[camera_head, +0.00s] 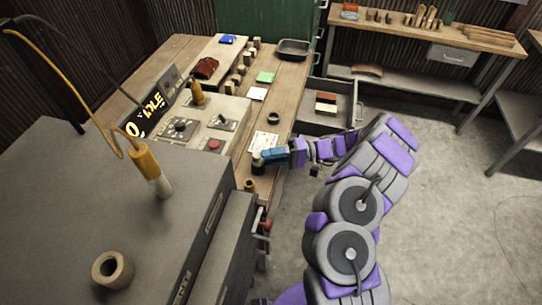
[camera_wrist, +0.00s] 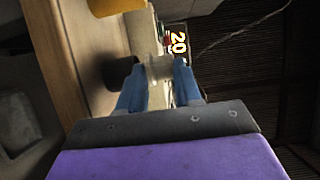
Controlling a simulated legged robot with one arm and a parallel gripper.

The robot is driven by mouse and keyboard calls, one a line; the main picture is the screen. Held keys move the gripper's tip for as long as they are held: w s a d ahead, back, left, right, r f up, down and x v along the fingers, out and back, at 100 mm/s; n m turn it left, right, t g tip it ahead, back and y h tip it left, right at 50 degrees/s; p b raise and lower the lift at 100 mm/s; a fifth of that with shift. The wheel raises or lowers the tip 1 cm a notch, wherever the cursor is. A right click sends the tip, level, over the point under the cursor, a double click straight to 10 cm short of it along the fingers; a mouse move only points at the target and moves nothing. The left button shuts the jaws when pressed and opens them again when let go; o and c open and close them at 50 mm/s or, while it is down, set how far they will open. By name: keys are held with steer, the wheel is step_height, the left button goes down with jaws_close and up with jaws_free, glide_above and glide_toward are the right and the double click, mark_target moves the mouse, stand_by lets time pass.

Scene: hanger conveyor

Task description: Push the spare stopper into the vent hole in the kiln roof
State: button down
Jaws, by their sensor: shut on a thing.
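My gripper (camera_head: 268,158) reaches over the wooden bench, low beside the control box. In the wrist view its blue fingers (camera_wrist: 158,85) are shut on a pale beige piece (camera_wrist: 159,68), which looks like the spare stopper; its far end is hard to make out. In the head view the fingers mostly hide that piece. The grey kiln roof (camera_head: 60,190) is at the left, well away from my gripper. A tan ring-shaped collar (camera_head: 112,268) with a dark opening, apparently the vent hole, stands on the roof near the front.
A white and yellow probe (camera_head: 150,168) with a cable stands upright on the roof. A black ring (camera_head: 273,118), an open drawer (camera_head: 330,105) and a dark tray (camera_head: 293,50) are farther back.

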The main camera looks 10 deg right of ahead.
steer(key=shift+f, duration=0.35)
steer(key=c, duration=1)
jaws_free()
steer(key=shift+s, duration=0.1)
steer(key=shift+o, duration=1.3)
steer(key=shift+d+f, duration=0.1)
steer(key=shift+d, duration=0.15)
steer(key=shift+o, duration=0.3)
steer(key=d, duration=1)
steer(key=shift+w, duration=0.3)
steer(key=d, duration=0.4)
steer(key=shift+w+r+p, duration=0.15)
steer(key=shift+r+p, duration=0.1)
steer(key=shift+p, duration=0.1)
steer(key=shift+a, duration=0.1)
